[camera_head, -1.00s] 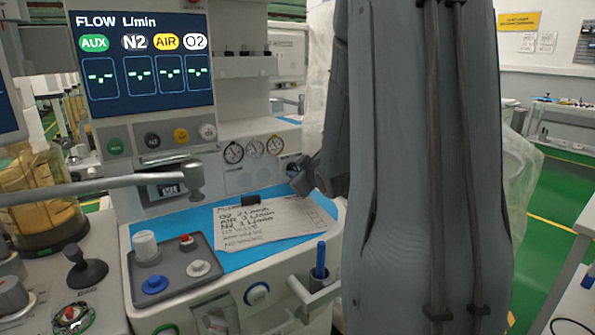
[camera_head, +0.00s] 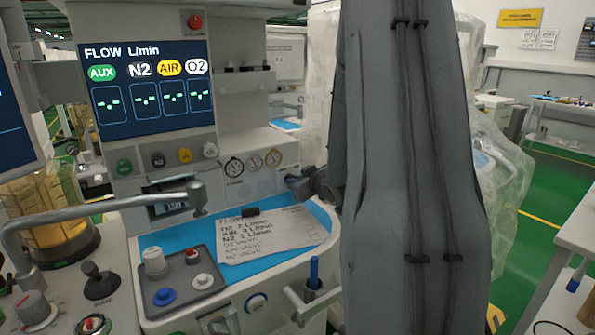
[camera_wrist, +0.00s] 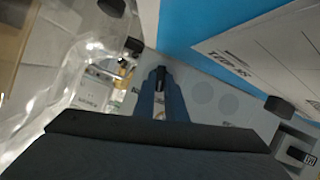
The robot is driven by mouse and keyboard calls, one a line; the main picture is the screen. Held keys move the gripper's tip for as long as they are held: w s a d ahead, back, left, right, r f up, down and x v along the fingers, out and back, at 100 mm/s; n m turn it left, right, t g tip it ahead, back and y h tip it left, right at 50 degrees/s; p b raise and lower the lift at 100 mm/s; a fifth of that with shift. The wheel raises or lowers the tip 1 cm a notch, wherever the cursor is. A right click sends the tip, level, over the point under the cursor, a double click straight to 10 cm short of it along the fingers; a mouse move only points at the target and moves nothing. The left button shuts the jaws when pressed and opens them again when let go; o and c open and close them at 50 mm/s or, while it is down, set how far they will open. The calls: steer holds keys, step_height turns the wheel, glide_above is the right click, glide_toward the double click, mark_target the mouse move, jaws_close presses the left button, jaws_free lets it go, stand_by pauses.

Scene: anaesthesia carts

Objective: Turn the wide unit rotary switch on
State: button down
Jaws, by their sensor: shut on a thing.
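The wide unit (camera_head: 150,30) is the pale machine with the FLOW screen, at the left and middle of the head view. My gripper (camera_head: 297,184) is at its front panel, right of the round gauges. In the wrist view, the two bluish fingers of my gripper (camera_wrist: 160,73) are shut on a small dark knob (camera_wrist: 160,80), which appears to be the rotary switch. The fingers lie on either side of it, against the pale panel. In the head view the switch is hidden by my gripper. Its on or off position cannot be read.
Below the panel, a blue work surface (camera_head: 185,236) holds a handwritten sheet (camera_head: 265,240) and a grey tray with knobs (camera_head: 205,262). A jointed metal arm (camera_head: 100,208) reaches in from the left. Clear plastic sheeting (camera_head: 490,130) hangs at the right.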

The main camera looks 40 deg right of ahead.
steer(key=m+y+p, duration=0.1)
steer(key=p, duration=0.1)
steer(key=m+p, duration=0.1)
steer(key=p, duration=0.2)
steer(key=m+y+p, duration=0.1)
steer(key=p, duration=0.2)
steer(key=shift+s+d+r+y, duration=0.1)
steer(key=shift+d+r+y, duration=0.2)
steer(key=shift+d, duration=0.05)
steer(key=m+p, duration=0.1)
steer(key=m+y+p, duration=0.1)
steer(key=p, duration=0.1)
steer(key=m+y+p, duration=0.1)
steer(key=shift+d+f+m+t+p, duration=0.2)
steer(key=shift+f+m+t+p, duration=0.1)
steer(key=shift+t+p, duration=0.1)
steer(key=c, duration=1.8)
jaws_free()
steer(key=shift+b+v, duration=0.7)
steer(key=shift+v, duration=3.15)
steer(key=shift+d, duration=0.15)
